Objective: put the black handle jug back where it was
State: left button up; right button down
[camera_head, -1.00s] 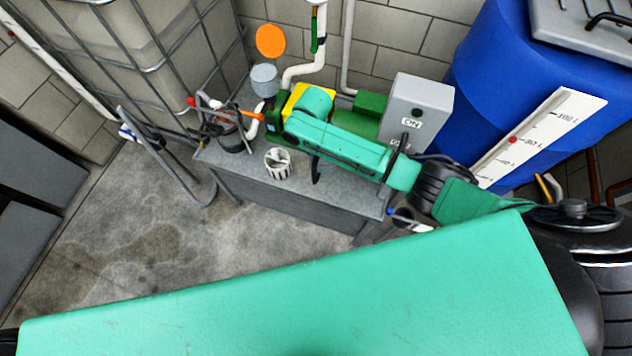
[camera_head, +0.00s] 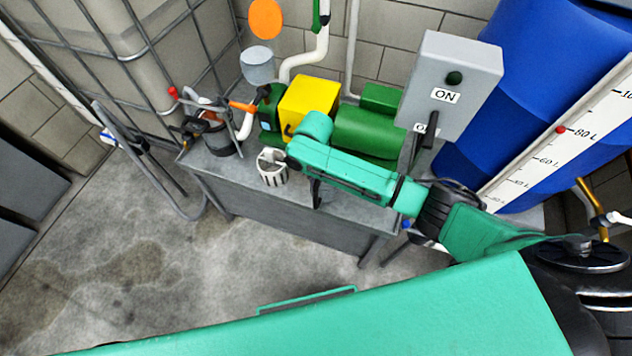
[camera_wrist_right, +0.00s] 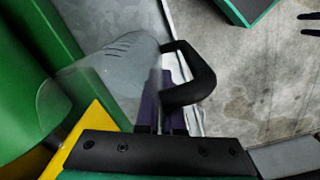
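The jug (camera_wrist_right: 118,72) is clear plastic with a black handle (camera_wrist_right: 203,82); it fills the middle of the right wrist view and is tilted there. My right gripper (camera_wrist_right: 162,112) has its purple fingers close together at the handle side and appears shut on the jug. In the head view the black handle (camera_head: 316,192) hangs below the end of my green right arm, at the bench's front edge. My left gripper does not show.
A caged tank (camera_head: 150,60) stands left, a blue barrel (camera_head: 545,95) right. The concrete floor (camera_head: 130,255) in front is open.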

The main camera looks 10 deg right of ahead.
jog(key=c, duration=1.1)
grip_release()
jog(key=shift+f, duration=0.1)
jog(key=shift+o, duration=0.2)
notch_tip(320, 180, up, 12)
jog(key=p, duration=0.1)
jog(key=shift+a, duration=0.15)
